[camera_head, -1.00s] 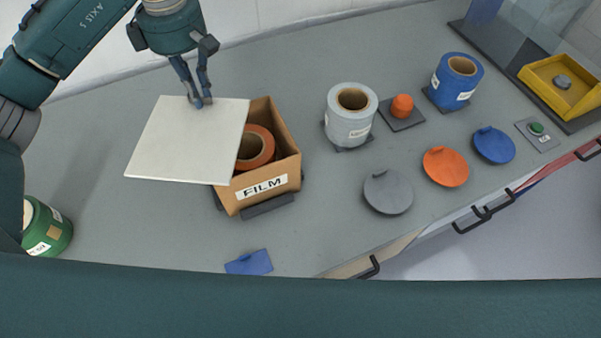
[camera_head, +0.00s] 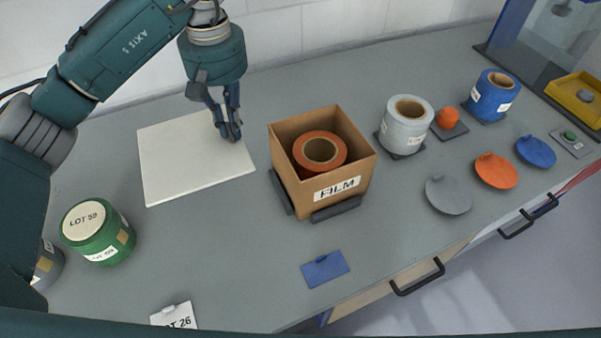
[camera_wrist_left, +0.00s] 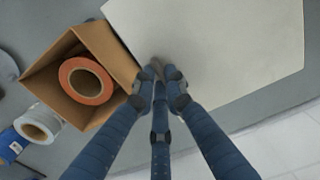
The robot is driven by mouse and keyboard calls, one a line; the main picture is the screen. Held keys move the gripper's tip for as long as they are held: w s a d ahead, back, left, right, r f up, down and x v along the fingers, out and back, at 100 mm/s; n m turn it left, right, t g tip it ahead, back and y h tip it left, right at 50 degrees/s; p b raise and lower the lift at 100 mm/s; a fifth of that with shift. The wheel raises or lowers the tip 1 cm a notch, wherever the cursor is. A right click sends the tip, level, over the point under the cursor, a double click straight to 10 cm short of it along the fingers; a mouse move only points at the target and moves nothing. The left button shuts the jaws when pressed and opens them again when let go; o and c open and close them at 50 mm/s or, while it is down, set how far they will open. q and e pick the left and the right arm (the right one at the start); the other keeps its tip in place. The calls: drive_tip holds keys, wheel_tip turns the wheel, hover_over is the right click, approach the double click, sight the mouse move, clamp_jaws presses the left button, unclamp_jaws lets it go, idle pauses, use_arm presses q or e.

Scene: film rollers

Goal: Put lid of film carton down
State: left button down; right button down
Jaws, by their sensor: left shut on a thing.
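The lid is a flat white square panel (camera_head: 185,160) at the left of the film carton in the head view. It looks flat on or just above the grey bench; I cannot tell which. My left gripper (camera_head: 233,136) is shut on the lid near its right edge, pointing down. In the left wrist view the fingers (camera_wrist_left: 159,85) meet at a small grip on the lid (camera_wrist_left: 215,50). The film carton (camera_head: 343,190) is an open brown box labelled FILM with an orange roll (camera_head: 320,150) inside; it also shows in the wrist view (camera_wrist_left: 112,45). My right gripper is not seen.
A green LOT 59 drum (camera_head: 98,232) stands front left. A blue tag (camera_head: 325,268) lies before the carton. A grey-white roll (camera_head: 405,125), blue roll (camera_head: 492,95), orange knob (camera_head: 448,118) and round flat discs (camera_head: 448,195) are at the right. Bench behind the carton is clear.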

use_arm(q)
wheel_tip(320, 180, down, 19)
drive_tip(key=p, duration=0.4)
drive_tip(key=shift+d+f, duration=0.1)
drive_tip(key=shift+f, duration=0.4)
drive_tip(key=shift+f, duration=0.1)
drive_tip(key=shift+f+b, duration=0.1)
drive_tip(key=shift+b, duration=0.2)
drive_tip(key=c, duration=1.8)
unclamp_jaws()
